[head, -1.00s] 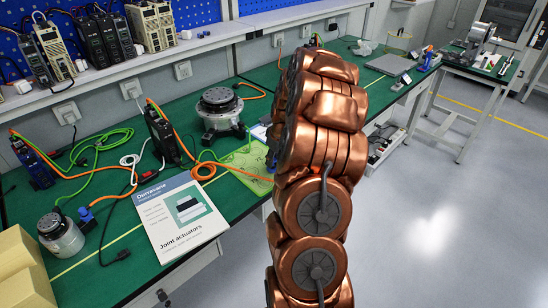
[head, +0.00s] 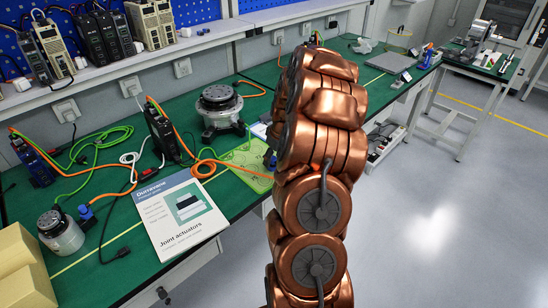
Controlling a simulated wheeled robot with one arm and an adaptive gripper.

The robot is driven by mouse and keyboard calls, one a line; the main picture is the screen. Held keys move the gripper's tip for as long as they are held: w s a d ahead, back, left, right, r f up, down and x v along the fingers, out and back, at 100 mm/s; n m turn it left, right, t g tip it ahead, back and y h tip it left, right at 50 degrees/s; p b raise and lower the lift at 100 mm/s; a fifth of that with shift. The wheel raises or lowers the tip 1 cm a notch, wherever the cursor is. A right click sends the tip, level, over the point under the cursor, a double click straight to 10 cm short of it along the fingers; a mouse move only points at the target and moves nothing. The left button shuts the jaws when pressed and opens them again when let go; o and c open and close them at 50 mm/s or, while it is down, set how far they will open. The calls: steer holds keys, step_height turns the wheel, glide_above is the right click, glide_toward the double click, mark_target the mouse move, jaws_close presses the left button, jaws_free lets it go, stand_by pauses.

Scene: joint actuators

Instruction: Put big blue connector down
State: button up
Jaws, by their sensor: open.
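My copper-coloured arm fills the centre-right of the head view, and its end is hidden behind its own links, so my gripper does not show. A small blue part (head: 271,160) shows at the arm's left edge, by the green mat (head: 240,157); I cannot tell if it is the big blue connector. An orange cable (head: 232,169) runs across the mat toward the arm, and its end is hidden. Another blue connector (head: 86,212) on an orange cable lies beside the small actuator (head: 60,233) at left.
A large round actuator (head: 221,110) and a black drive unit (head: 162,132) stand on the green bench. A "Joint actuators" booklet (head: 180,217) lies near the front edge. A yellow block (head: 22,272) is at lower left. Open floor lies to the right.

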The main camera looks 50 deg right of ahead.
steer(key=b+v, duration=0.1)
steer(key=v, duration=1.1)
steer(key=shift+r+b, duration=0.25)
steer(key=shift+b, duration=0.15)
steer(key=s+a+r+n+g+y, duration=0.1)
steer(key=s+a+r, duration=0.15)
steer(key=a, duration=1.05)
steer(key=s+a+r+g, duration=0.1)
steer(key=s+a, duration=0.3)
steer(key=a, duration=0.9)
steer(key=s+a+f+g, duration=0.1)
steer(key=s+a, duration=0.4)
steer(key=s, duration=0.5)
steer(key=s+a+f+g+h, duration=0.1)
steer(key=s+a+f, duration=0.1)
steer(key=s+a, duration=0.4)
steer(key=s, duration=0.4)
steer(key=shift+s+a+m+g, duration=0.2)
steer(key=shift+m+g, duration=0.1)
steer(key=shift+m, duration=0.1)
step_height(320, 180, up, 6)
steer(key=p, duration=0.6)
